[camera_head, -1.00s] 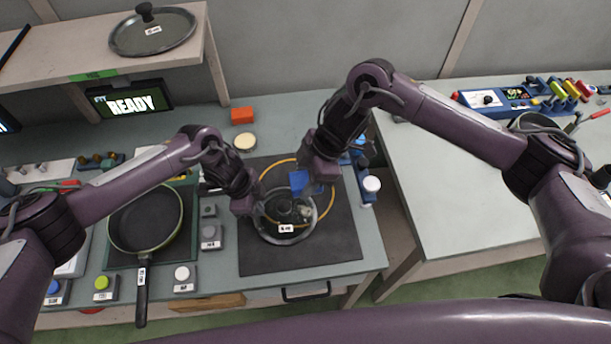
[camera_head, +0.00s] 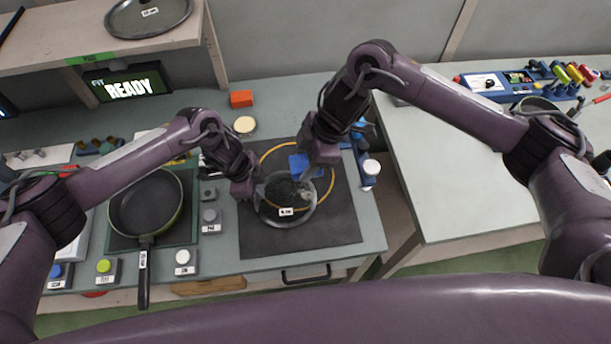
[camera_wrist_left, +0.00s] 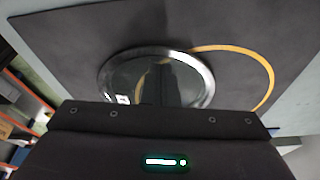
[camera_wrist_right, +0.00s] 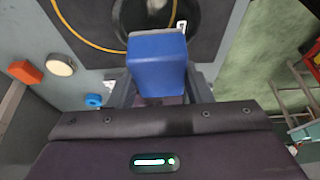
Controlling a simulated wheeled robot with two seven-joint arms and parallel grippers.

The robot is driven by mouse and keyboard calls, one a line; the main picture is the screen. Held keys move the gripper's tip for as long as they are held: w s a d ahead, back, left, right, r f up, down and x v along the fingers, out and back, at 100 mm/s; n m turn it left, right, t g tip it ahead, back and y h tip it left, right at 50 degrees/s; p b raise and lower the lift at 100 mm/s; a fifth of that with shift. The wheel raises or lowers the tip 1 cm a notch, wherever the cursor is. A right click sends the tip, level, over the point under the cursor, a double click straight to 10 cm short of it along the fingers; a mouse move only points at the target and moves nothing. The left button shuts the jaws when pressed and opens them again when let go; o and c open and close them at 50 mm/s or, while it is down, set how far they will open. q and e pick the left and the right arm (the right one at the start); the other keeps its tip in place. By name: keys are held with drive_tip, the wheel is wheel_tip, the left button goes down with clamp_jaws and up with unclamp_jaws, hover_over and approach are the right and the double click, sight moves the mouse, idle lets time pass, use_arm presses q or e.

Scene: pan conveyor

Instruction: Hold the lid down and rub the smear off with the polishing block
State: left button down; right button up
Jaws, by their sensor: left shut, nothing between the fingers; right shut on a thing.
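The round glass lid (camera_head: 289,219) with a metal rim lies on the dark mat, partly inside a yellow ring. It also shows in the left wrist view (camera_wrist_left: 128,80) and partly at the top of the right wrist view. My left gripper (camera_head: 264,189) is shut and empty at the lid's left side; I cannot tell whether it touches. My right gripper (camera_head: 302,172) is shut on the blue polishing block (camera_wrist_right: 158,65), which also shows in the head view (camera_head: 298,164), over the lid's far edge. I cannot make out the smear clearly.
The dark mat (camera_head: 330,228) is clear around the lid. A frying pan (camera_head: 147,207) sits left, beside several push buttons. An orange block (camera_head: 241,98) and a round pale disc (camera_head: 245,125) lie behind. The screen (camera_head: 127,86) reads READY. The right table is mostly bare.

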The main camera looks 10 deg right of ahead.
drive_tip(key=shift+s+a+f+m, duration=0.1)
drive_tip(key=shift+a+f+m, duration=0.1)
drive_tip(key=shift+f+m, duration=0.25)
drive_tip(key=m, duration=0.2)
drive_tip(key=f+m+t, duration=0.1)
drive_tip(key=m, duration=0.1)
drive_tip(key=f+m, duration=0.1)
drive_tip(key=m, duration=0.1)
drive_tip(key=shift+s+a+f+m+t, duration=0.25)
drive_tip(key=shift+s+a+t, duration=0.05)
drive_tip(key=shift+s, duration=0.05)
drive_tip(key=s+d+f+m+t, duration=0.1)
drive_tip(key=d+f+m+t, duration=0.15)
drive_tip(key=m, duration=0.65)
drive_tip(key=m+t+h, duration=0.1)
drive_tip(key=m, duration=0.1)
approach(309, 189)
drive_tip(key=shift+w+a+f, duration=0.15)
drive_tip(key=shift+a+f, duration=1.15)
drive_tip(key=shift+a+f, duration=0.15)
drive_tip(key=shift+f, duration=0.4)
drive_tip(key=shift+a+f, duration=0.15)
drive_tip(key=shift+f, duration=0.35)
drive_tip(key=shift+w+d+r, duration=0.1)
drive_tip(key=shift+w, duration=0.9)
drive_tip(key=shift+w+d, duration=0.1)
drive_tip(key=shift+w, duration=0.9)
